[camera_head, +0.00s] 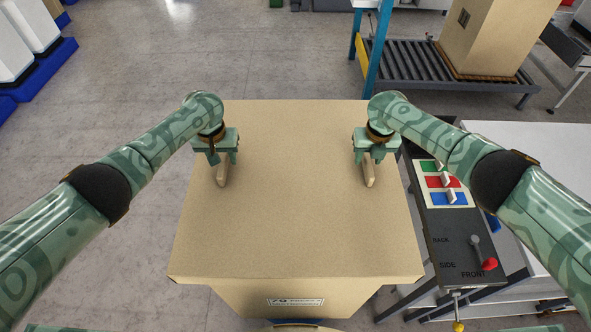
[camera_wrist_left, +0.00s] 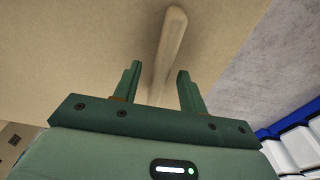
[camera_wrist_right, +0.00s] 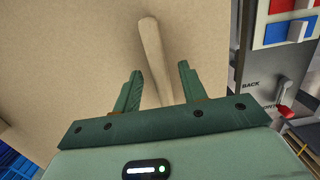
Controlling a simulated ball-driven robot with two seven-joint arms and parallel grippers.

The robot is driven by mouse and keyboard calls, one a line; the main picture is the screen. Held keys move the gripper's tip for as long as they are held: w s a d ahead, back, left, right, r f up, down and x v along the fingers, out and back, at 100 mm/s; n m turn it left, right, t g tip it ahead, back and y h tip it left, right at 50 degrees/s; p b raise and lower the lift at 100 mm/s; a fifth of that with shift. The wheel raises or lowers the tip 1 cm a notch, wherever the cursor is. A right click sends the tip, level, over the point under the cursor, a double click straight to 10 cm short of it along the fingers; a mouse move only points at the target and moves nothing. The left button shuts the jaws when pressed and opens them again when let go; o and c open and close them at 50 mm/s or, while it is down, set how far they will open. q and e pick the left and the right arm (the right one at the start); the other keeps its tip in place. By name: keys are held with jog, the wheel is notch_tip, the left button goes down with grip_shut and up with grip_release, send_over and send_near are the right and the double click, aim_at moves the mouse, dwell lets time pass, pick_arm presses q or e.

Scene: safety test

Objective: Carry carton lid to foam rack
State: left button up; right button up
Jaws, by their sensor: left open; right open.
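The carton lid (camera_head: 295,200) is a broad tan cardboard cover on top of a carton (camera_head: 290,298), with two raised wooden-looking bar handles. My left gripper (camera_head: 223,160) is open at the left handle (camera_head: 222,174). In the left wrist view this handle (camera_wrist_left: 172,40) runs between the spread fingers. My right gripper (camera_head: 369,160) is open at the right handle (camera_head: 369,174). In the right wrist view this handle (camera_wrist_right: 152,50) runs between the spread fingers. I cannot tell whether the fingers touch the handles. I cannot make out a foam rack.
A control panel (camera_head: 450,240) with coloured switches and a red-knobbed lever stands close right of the carton, beside a white-topped table (camera_head: 545,150). A roller conveyor (camera_head: 430,65) bearing a tall box (camera_head: 490,35) is at the back right. Grey floor (camera_head: 120,110) is clear on the left.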

pick_arm(q)
jog(key=shift+s+f, duration=0.1)
jog(key=shift+f, duration=0.55)
pick_arm(e)
jog(key=shift+s+f, duration=0.1)
jog(key=shift+f, duration=0.5)
pick_arm(q)
jog(key=shift+f, duration=0.1)
pick_arm(e)
jog(key=shift+f, duration=0.1)
pick_arm(q)
grip_shut()
pick_arm(e)
grip_shut()
